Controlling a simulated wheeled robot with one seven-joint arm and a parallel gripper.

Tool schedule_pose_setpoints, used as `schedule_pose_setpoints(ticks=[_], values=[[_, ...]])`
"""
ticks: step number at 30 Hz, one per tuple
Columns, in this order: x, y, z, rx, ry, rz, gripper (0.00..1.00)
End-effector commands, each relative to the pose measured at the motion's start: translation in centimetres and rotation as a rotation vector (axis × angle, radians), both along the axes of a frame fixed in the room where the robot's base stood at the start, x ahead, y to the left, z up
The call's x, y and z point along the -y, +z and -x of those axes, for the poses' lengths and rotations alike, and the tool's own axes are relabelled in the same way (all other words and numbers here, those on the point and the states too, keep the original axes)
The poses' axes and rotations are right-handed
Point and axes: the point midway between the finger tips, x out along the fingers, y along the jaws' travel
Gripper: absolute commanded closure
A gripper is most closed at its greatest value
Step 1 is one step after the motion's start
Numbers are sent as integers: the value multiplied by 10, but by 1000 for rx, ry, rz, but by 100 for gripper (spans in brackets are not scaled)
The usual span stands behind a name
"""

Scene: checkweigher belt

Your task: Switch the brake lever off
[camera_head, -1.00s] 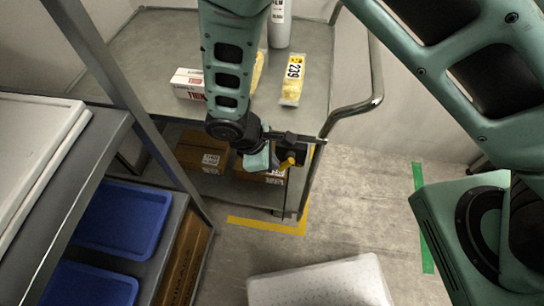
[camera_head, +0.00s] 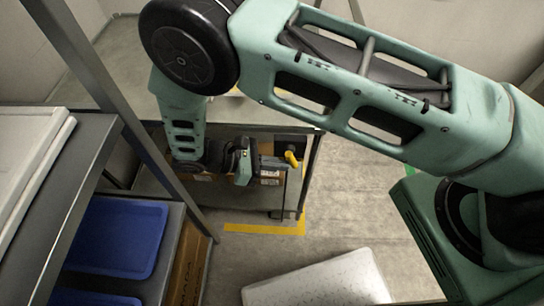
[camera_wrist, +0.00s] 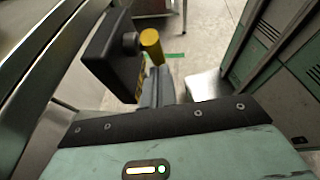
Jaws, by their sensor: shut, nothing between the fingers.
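The brake lever (camera_head: 291,158) has a yellow handle on a dark housing at the front right corner of the grey cart. In the wrist view the yellow handle (camera_wrist: 152,46) stands out to the right of the black housing (camera_wrist: 112,58), just beyond my fingers. My gripper (camera_head: 274,162) is shut and empty, at the left of the lever. Its fingers also show in the wrist view (camera_wrist: 158,88), pointing toward the handle. I cannot tell whether they touch it.
Brown boxes (camera_head: 270,175) lie on the cart's lower shelf. Blue trays (camera_head: 118,237) sit on a rack at the left. A pale slab (camera_head: 320,283) lies low at the front. Yellow tape (camera_head: 262,229) marks the floor, which is open right of the cart.

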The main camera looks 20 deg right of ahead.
Motion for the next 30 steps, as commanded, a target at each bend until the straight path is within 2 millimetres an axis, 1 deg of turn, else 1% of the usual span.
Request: schedule_pose_setpoints(ticks=[12,30], values=[[5,-4,1,2,0,-5,100],[5,-4,2,2,0,-6,100]])
